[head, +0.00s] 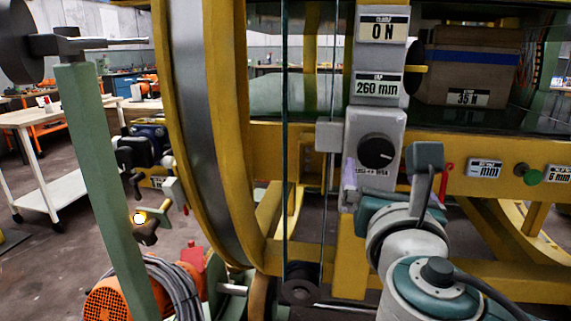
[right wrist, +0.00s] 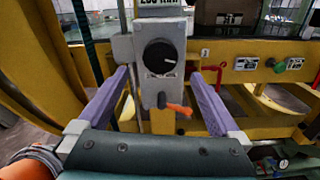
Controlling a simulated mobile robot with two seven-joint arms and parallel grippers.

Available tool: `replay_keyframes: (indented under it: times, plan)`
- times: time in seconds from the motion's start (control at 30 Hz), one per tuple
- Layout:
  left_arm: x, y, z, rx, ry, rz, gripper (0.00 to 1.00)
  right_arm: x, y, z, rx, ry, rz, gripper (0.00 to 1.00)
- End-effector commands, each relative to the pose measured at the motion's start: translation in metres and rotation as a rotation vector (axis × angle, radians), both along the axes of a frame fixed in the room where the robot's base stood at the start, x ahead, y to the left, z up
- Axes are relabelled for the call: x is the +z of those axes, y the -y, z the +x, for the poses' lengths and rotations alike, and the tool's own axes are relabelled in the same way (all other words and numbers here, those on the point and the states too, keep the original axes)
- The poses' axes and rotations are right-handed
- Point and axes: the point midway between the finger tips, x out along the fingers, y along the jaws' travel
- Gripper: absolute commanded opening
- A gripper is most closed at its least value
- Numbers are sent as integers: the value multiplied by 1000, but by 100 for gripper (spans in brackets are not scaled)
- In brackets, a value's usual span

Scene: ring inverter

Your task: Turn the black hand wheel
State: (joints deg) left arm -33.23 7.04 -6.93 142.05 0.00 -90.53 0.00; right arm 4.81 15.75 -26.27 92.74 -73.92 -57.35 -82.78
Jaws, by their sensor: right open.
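The black hand wheel (head: 376,152) is a round dark dial with a pale mark, on the front of a grey box on the yellow frame. In the right wrist view the wheel (right wrist: 160,56) is ahead, between and beyond the fingers. My right gripper (head: 372,184) is just below and in front of the box in the head view. In the right wrist view the right gripper (right wrist: 158,76) is open, its two purple fingers spread wide either side of the box, with nothing between them held. My left gripper is not in view.
An orange lever (right wrist: 178,109) sticks out under the box. A sign reading 260 mm (head: 376,87) is above the wheel. A large yellow ring (head: 232,130) and green post (head: 100,190) stand left.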

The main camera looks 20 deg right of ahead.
Motion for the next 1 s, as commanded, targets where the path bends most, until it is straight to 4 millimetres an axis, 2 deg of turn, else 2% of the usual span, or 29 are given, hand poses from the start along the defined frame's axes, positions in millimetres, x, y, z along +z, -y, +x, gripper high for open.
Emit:
replay_keyframes:
  times: [0.3, 0.5, 0.87, 1.0]
  plan:
    - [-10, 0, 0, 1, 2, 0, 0, 0, 31, 50, -4, 3, 3, 100]
    - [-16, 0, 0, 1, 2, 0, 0, 0, 45, 72, -4, 2, 5, 100]
    - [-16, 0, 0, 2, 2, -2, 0, 1, 49, 78, -3, 1, 8, 100]
    - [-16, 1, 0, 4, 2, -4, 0, 1, 49, 77, -3, 1, 8, 85]
